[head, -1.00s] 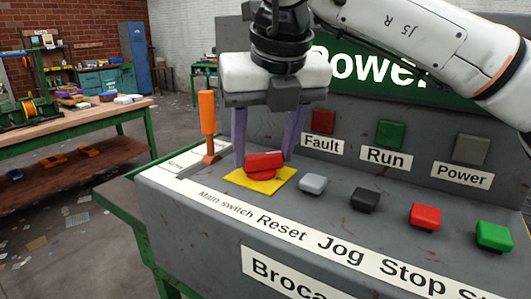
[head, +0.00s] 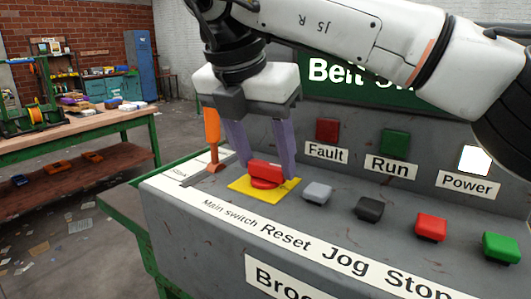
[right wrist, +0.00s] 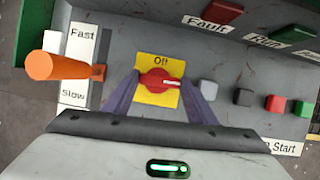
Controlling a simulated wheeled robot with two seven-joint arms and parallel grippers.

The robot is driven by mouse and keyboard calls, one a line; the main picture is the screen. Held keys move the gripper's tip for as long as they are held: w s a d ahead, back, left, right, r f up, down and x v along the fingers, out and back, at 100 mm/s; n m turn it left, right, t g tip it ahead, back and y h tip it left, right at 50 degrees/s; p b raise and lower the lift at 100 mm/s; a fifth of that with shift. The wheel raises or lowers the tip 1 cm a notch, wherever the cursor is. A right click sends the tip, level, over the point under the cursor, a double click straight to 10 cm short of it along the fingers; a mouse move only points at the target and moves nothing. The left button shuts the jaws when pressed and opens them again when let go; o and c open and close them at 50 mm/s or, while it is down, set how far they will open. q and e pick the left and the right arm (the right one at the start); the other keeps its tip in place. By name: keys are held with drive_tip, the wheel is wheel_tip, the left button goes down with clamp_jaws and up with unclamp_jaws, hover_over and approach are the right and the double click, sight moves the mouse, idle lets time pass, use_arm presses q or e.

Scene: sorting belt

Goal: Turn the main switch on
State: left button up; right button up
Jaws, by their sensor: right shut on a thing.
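The main switch is a red rotary knob (head: 265,170) on a yellow plate (head: 244,188), above the "Main switch" label on the grey console. The right wrist view also shows these fingers flanking the knob. The Power lamp (head: 474,160) glows white. My left gripper is not in view.
An orange lever (head: 212,135) with a Fast/Slow scale stands close left of the gripper. Grey (head: 317,192), black (head: 369,207), red (head: 431,226) and green (head: 501,246) buttons run to the right. Fault (head: 327,130) and Run (head: 394,142) lamps are dark.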

drive_tip(key=shift+m, duration=0.4)
drive_tip(key=o, duration=1.1)
drive_tip(key=shift+c, duration=0.2)
drive_tip(key=p+v, duration=0.2)
drive_tip(key=v, duration=0.8)
drive_tip(key=shift+a+r, duration=0.15)
drive_tip(key=shift+a, duration=0.05)
